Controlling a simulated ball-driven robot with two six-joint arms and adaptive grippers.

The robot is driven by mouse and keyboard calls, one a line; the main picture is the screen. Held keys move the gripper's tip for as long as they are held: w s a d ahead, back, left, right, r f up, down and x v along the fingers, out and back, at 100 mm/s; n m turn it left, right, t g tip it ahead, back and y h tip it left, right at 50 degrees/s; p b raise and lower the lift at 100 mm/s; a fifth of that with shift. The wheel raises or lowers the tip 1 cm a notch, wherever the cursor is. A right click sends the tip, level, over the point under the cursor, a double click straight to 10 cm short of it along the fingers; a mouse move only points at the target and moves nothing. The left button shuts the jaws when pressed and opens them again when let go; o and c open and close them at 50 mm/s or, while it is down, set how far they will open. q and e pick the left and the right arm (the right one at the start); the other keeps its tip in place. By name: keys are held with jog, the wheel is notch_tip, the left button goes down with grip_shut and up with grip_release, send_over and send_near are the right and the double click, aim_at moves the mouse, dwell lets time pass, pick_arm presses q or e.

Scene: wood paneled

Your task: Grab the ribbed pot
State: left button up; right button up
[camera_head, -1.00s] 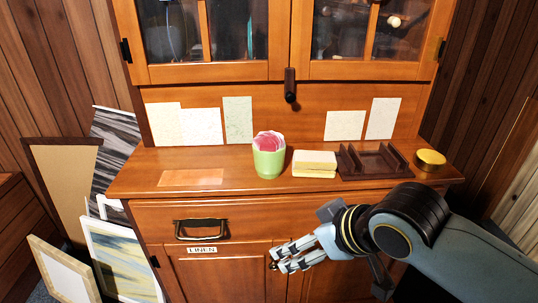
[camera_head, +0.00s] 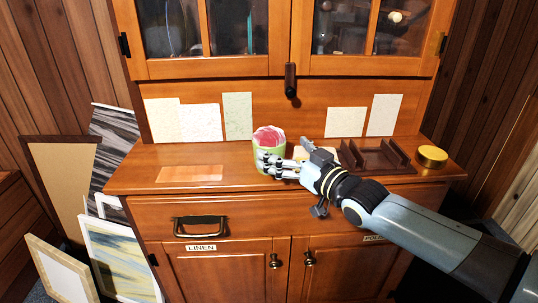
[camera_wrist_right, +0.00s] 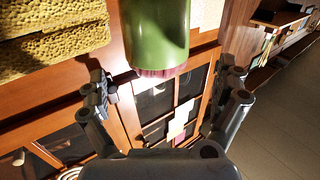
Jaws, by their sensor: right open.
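The ribbed pot (camera_head: 268,136) is light green with a pink, scalloped inside and stands upright on the cabinet counter. My right gripper (camera_head: 265,164) is open at the pot's front right, and its fingers hide part of the pot's lower side. In the right wrist view the green pot (camera_wrist_right: 158,35) appears upside down at the top middle. The open fingers (camera_wrist_right: 166,88) spread to either side below it in that picture, with nothing between them gripped. Whether a finger touches the pot cannot be told. My left gripper is not in view.
A dark brown divided tray (camera_head: 372,158) and a gold tin (camera_head: 431,156) stand farther right. The counter left of the pot holds only a flat copper-coloured sheet (camera_head: 190,173).

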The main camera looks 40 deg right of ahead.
aim_at(269, 140)
jog(key=shift+w, duration=0.75)
jog(key=w, duration=0.5)
jog(key=shift+f, duration=0.15)
